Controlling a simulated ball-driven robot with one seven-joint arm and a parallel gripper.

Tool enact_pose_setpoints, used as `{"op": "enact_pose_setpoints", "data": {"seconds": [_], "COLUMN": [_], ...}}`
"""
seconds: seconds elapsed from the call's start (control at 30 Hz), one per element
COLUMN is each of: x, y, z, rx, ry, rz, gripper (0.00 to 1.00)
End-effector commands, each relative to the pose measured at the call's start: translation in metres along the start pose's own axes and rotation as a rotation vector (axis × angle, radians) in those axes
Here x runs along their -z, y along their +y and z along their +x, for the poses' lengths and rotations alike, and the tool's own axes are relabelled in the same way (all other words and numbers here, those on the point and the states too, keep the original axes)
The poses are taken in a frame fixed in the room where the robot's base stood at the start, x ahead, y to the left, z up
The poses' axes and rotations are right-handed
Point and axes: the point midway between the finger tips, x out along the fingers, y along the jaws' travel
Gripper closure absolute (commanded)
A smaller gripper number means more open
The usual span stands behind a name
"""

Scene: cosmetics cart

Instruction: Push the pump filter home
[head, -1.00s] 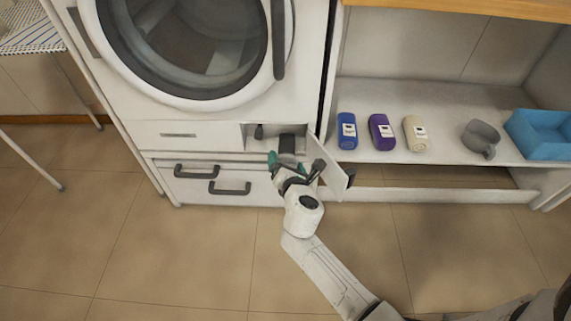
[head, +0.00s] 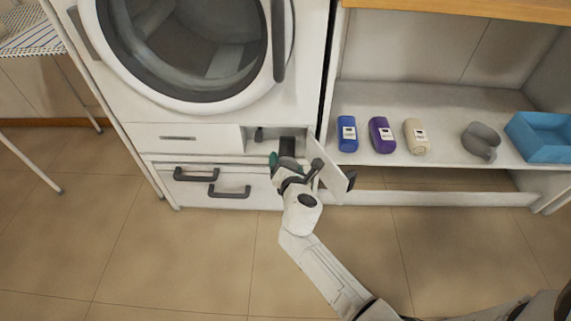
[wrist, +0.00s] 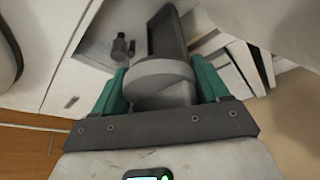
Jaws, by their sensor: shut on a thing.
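The pump filter (wrist: 160,80) is a grey round knob with a darker body reaching forward from it. In the wrist view it sits between the two green fingers of my gripper (wrist: 163,88), which is shut on it. In the head view my gripper (head: 287,163) is at the open compartment (head: 268,137) low on the white washing machine. The filter's dark body (head: 287,146) shows at the compartment's right part. How deep it sits in its opening is hidden. The compartment's white flap (head: 332,170) hangs open, close to the right of my gripper.
A small dark fitting (wrist: 122,46) is left of the filter. A drawer unit with dark handles (head: 229,191) stands below. Blue, purple and cream rolls (head: 382,135), a grey cup (head: 481,141) and a blue bin (head: 543,137) are on the right shelf.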

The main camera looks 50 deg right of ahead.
Motion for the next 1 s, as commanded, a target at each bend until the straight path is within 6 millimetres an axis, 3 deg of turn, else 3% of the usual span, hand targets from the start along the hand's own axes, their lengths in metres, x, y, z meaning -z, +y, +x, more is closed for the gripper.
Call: {"op": "enact_pose_setpoints", "data": {"seconds": [0.2,0.37,0.73,1.0], "x": [0.0,-0.004,-0.031,-0.035], "y": [-0.001,0.0,-0.001,-0.002], "z": [0.0,0.008,0.076,0.086], "rx": [0.001,0.002,0.004,0.003], "ry": [0.0,-0.002,-0.002,0.001], "rz": [0.0,0.0,0.0,0.001], "gripper": [0.81,0.81,0.81,0.81]}}
